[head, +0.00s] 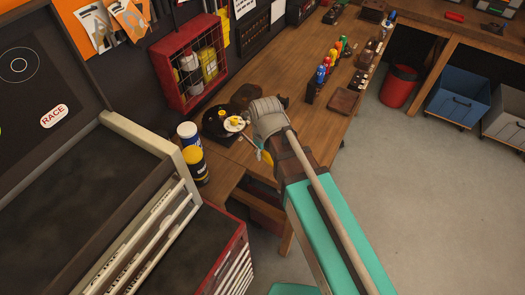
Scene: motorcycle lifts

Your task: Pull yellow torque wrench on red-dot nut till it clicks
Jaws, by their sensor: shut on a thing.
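The yellow torque wrench (266,157) shows only in part in the head view. Its yellow end sticks out beside my arm, and a thin pale shaft (249,142) runs up and left toward the hub. The hub is a dark round plate with a pale disc and yellow parts (233,123) at the bench's near left end. My gripper is at the wrench, shut on it, but my grey wrist and teal arm hide the jaws. The red-dot nut is too small to tell apart.
A blue-and-white can (188,133) and a yellow-and-black can (194,164) stand left of the hub. A red wire cage (189,62) hangs behind. Drawer cabinets (150,200) fill the lower left. Small bottles (320,74) stand farther along the bench. Floor at right is clear.

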